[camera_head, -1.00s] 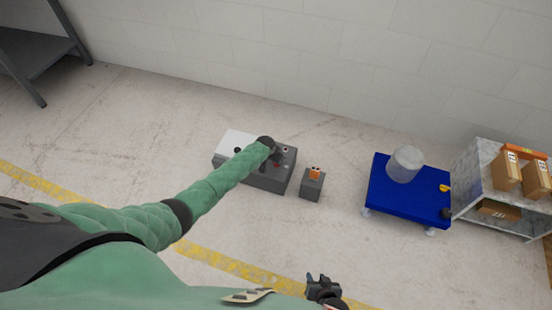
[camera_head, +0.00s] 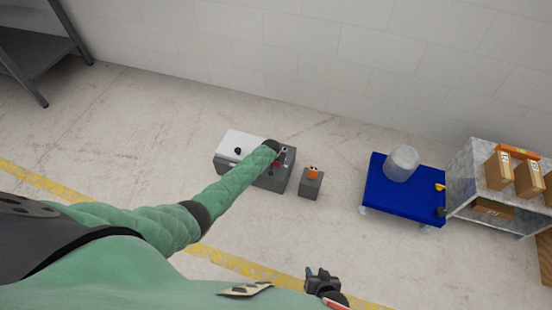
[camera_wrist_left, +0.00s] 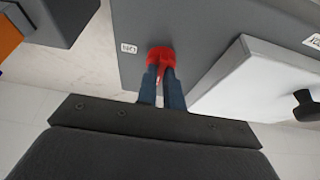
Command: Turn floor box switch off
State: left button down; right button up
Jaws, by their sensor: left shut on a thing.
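The floor box (camera_head: 272,181) is a grey box with a white panel (camera_head: 238,146) on its left, standing on the floor near the wall. In the left wrist view, a red switch (camera_wrist_left: 160,54) sits on its grey face beside a small white label. My left gripper (camera_wrist_left: 164,76) has its two dark fingers closed on the red switch. In the head view my left gripper is over the box, mostly hidden by my forearm. My right gripper (camera_head: 322,283) is low at the bottom of the head view, away from the box; its finger gap is too small to judge.
A small grey block with an orange top (camera_head: 311,184) stands just right of the box. A blue cart (camera_head: 404,203) carries a clear cylinder (camera_head: 401,163). A shelf with cartons (camera_head: 500,173) is at far right, a dark rack (camera_head: 40,55) at far left. Floor in front is clear.

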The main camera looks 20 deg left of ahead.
pick_arm(q)
jog(key=shift+f, duration=0.1)
dwell(0.4)
jog(key=c, duration=1.5)
grip_release()
jog(key=p+v, duration=0.2)
jog(key=v, duration=0.6)
